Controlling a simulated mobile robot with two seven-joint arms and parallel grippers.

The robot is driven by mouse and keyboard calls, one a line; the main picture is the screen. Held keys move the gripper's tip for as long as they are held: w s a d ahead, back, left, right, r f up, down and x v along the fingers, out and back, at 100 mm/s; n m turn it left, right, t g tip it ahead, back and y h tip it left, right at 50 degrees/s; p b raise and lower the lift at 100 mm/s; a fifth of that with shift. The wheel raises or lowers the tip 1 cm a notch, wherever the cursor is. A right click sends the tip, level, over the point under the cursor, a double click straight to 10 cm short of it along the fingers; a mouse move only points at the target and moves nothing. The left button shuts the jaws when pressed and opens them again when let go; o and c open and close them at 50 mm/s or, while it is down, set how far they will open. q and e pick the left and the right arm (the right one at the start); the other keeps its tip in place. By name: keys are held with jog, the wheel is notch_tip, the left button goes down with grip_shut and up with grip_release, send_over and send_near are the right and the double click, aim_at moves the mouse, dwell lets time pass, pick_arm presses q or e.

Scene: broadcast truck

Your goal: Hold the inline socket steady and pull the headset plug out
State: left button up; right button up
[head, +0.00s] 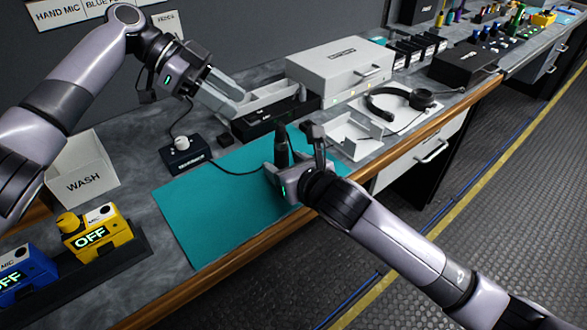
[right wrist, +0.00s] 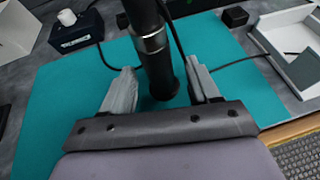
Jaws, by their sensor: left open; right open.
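A teal mat (head: 205,205) lies on the bench. A dark upright cylinder (head: 282,146) stands over it; it looks like the joined inline socket and plug, but I cannot tell them apart surely. In the right wrist view the cylinder (right wrist: 154,58) is black with a silver band, and a black cable runs beside it. My right gripper (head: 288,166) is open, its pale fingers on either side of the cylinder with gaps visible. My left gripper (head: 228,98) is open and empty, above the back of the bench, left of and away from the cylinder.
A black box with a white knob (head: 182,145) sits behind the mat, with a cable running towards my right gripper. A headset (head: 398,103) rests on a white sheet at right. A WASH bin (head: 85,180) and yellow OFF unit (head: 97,233) stand left. The mat's front is clear.

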jog(key=shift+x, duration=1.15)
